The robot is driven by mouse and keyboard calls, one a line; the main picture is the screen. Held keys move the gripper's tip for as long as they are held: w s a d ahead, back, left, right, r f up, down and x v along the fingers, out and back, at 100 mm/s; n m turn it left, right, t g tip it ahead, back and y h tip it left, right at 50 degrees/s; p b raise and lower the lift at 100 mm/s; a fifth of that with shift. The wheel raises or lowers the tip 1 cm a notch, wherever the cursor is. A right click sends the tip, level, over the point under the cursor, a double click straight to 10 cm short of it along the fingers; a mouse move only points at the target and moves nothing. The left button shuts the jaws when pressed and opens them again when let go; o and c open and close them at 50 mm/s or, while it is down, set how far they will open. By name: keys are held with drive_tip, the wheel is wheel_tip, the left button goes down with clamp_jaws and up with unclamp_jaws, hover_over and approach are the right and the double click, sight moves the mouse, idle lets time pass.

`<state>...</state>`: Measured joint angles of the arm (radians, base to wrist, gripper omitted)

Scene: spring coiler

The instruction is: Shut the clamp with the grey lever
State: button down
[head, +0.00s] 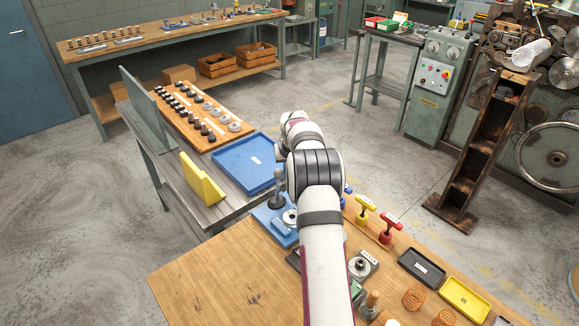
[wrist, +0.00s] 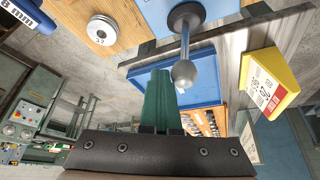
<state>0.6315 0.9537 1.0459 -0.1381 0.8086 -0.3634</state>
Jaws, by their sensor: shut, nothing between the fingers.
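In the wrist view a grey lever (wrist: 185,48) with a round ball end stands out from a dark round collar on a blue base (wrist: 218,9). In the head view the grey lever (head: 279,183) stands roughly upright on the blue clamp base (head: 272,224), left of my arm. My gripper (wrist: 160,75) shows its green fingers shut and empty in the wrist view. The fingertips appear just left of the lever's ball; I cannot tell whether they touch. In the head view my arm hides the gripper and part of the clamp.
A blue tray (head: 247,163) lies on the grey bench beyond the clamp, with a yellow sign (head: 202,180) left of it. Yellow (head: 364,210) and red (head: 389,227) T-handled tools stand right of my arm. The wooden table's left front (head: 225,285) is clear.

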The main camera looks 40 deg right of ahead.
sight(279, 173)
drive_tip(key=shift+a, duration=0.85)
drive_tip(key=shift+a, duration=0.75)
drive_tip(key=shift+a+f, duration=0.2)
drive_tip(key=shift+a, duration=0.6)
drive_tip(key=shift+d, duration=0.1)
